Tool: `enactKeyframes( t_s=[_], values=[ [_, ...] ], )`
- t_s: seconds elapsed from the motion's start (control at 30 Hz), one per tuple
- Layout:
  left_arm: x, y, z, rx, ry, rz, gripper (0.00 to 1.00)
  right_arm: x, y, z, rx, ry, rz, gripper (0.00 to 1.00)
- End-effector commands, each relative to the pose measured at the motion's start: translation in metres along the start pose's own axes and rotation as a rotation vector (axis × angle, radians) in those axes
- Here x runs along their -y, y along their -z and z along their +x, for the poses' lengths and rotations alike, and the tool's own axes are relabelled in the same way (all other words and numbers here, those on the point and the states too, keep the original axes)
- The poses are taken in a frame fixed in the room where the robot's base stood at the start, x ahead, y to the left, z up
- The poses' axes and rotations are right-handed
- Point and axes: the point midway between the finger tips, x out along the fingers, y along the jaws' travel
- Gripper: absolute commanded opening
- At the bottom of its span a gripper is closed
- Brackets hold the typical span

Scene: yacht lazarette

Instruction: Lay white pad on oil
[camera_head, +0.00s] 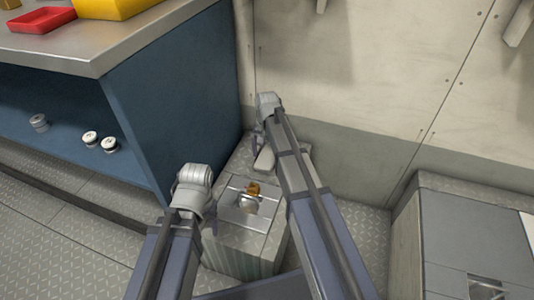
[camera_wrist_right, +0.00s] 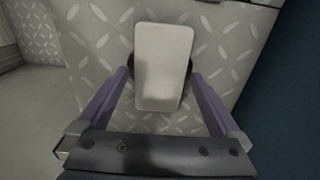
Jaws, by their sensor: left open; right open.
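The white pad (camera_wrist_right: 163,65) lies on a diamond-plate surface between the two fingers of my right gripper (camera_wrist_right: 160,85). Dark patches show at both sides of the pad; I cannot tell whether they are oil or fingertips. In the head view the pad (camera_head: 265,160) sits at the back of a low box, just below my right gripper (camera_head: 260,145), which is open. My left gripper (camera_head: 207,222) is open and empty at the left side of the box, its fingers mostly hidden by its wrist.
The low diamond-plate box (camera_head: 245,245) has a recess with an amber object (camera_head: 253,189). A blue cabinet (camera_head: 175,95) stands left, with several small round parts on its lower shelf and red (camera_head: 42,20) and yellow trays on top. A grey locker (camera_head: 460,240) stands right.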

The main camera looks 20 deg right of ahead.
Motion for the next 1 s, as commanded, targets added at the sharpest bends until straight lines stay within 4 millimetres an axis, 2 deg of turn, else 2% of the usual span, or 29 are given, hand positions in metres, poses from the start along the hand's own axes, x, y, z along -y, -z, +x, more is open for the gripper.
enactKeyframes(
  t_s=[0.27,0.8,1.0],
  values=[
    [0.001,-0.001,-0.009,0.0,0.0,0.0,0.69,0.0,0.0,-0.009,0.0,0.0,0.0,1.0],
    [0.007,-0.004,-0.073,0.004,0.0,0.002,0.69,0.0,0.0,-0.074,0.0,0.0,0.0,1.0],
    [0.008,-0.005,-0.079,0.004,0.0,0.004,0.69,0.0,0.0,-0.079,0.0,0.0,0.0,1.0]
  ],
)
